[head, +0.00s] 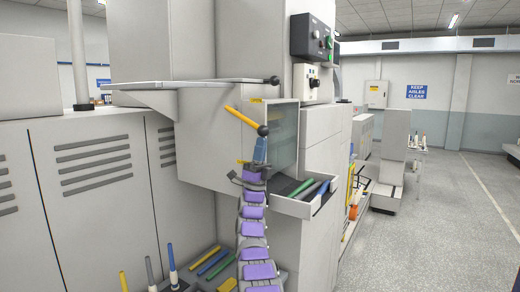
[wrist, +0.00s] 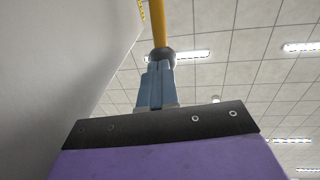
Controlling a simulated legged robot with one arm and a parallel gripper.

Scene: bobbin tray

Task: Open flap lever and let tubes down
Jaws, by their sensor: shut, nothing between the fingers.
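The yellow flap lever (head: 241,116) slants down to the right, ending in a dark round knob (head: 263,130), in front of the grey machine box. In the wrist view the yellow lever (wrist: 159,22) and its knob (wrist: 160,54) show just beyond the fingertips. My gripper (head: 261,144) is shut and empty, pointing up right below the knob; its blue fingers (wrist: 158,68) also show in the wrist view. I cannot tell whether they touch the knob. A glassy panel (head: 284,138) stands behind. Below it, coloured tubes (head: 301,189) lie in a grey tray (head: 294,207), partly hidden by my arm.
More tubes (head: 213,263) lie low behind my arm, and upright tubes (head: 173,265) stand to their left. A grey shelf (head: 190,84) with a dark end knob (head: 273,79) juts out above the lever. Open floor (head: 430,235) lies at the right.

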